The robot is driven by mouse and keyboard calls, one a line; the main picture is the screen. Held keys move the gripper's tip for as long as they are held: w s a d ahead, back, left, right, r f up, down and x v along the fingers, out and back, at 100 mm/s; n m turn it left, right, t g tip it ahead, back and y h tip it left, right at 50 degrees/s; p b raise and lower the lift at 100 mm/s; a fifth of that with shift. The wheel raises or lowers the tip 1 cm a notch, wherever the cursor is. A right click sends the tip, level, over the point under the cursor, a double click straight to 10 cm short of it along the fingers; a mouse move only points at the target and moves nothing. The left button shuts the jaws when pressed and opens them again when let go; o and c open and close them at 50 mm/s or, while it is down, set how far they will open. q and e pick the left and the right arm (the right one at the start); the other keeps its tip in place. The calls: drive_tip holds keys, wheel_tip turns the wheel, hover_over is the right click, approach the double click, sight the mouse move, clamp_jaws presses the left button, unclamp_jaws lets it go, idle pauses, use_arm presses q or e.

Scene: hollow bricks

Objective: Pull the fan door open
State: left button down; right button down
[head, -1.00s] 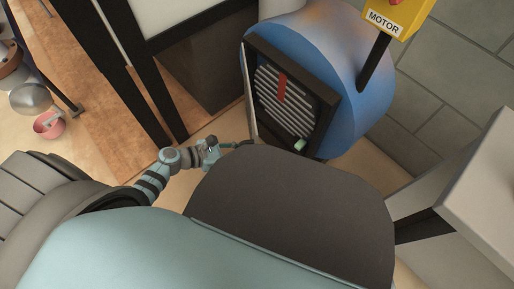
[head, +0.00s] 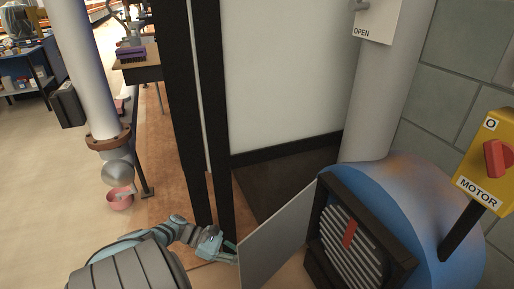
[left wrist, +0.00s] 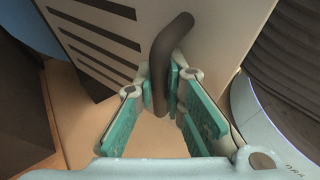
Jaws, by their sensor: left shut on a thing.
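The fan (head: 430,215) is a round blue housing with a dark square frame and a striped grille (head: 350,250) with a red mark. Its door (head: 278,232) is a light grey panel standing swung out from the left side of the frame, so the grille is exposed. My left gripper (head: 230,249) is at the door's outer edge. In the left wrist view, the teal fingers (left wrist: 172,95) are shut around the dark curved door handle (left wrist: 168,45); the slotted door panel (left wrist: 100,30) is behind it. My right gripper is not in view.
Black posts (head: 207,120) stand close behind my left arm. A yellow MOTOR switch box (head: 487,165) with a red knob is on the right. A white pipe (head: 385,100) stands behind the fan. A pink bowl (head: 120,200) and a workbench are at the left.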

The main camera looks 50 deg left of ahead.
use_arm(q)
drive_tip(key=shift+a+f, duration=0.1)
drive_tip(key=c, duration=1.7)
unclamp_jaws()
drive_tip(key=shift+o, duration=0.2)
drive_tip(key=v, duration=0.7)
drive_tip(key=shift+s+a, duration=0.15)
